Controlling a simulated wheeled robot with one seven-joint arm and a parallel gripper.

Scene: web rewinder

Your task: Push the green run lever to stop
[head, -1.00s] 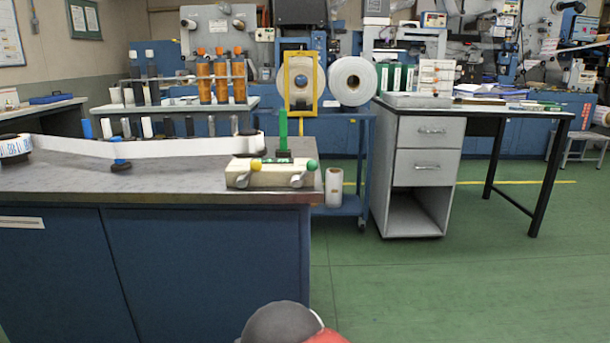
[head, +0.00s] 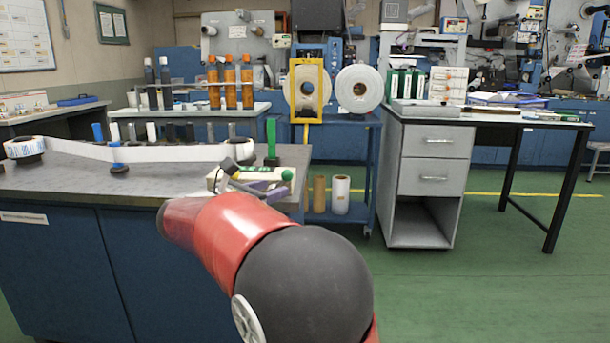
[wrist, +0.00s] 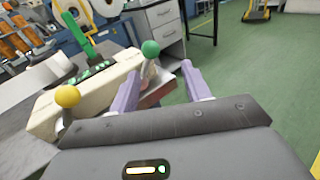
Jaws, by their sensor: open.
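The green-knobbed lever (head: 287,174) is at the right end of a cream control box (head: 213,180) on the workbench. In the wrist view its round green knob (wrist: 150,48) stands on a short shaft at the box's near side. My gripper (wrist: 160,73) is open, its two purple fingers pointing at the lever. The knob appears between and just beyond the fingertips; I cannot tell whether either finger touches it. A yellow-knobbed lever (wrist: 67,97) stands at the box's left end. In the head view my arm hides much of the box and gripper (head: 265,188).
A tall green upright (head: 271,138) stands behind the box. A white web (head: 180,152) runs along the bench (head: 60,178) from a roll at left. A grey drawer desk (head: 432,160) stands to the right. Green floor there is open.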

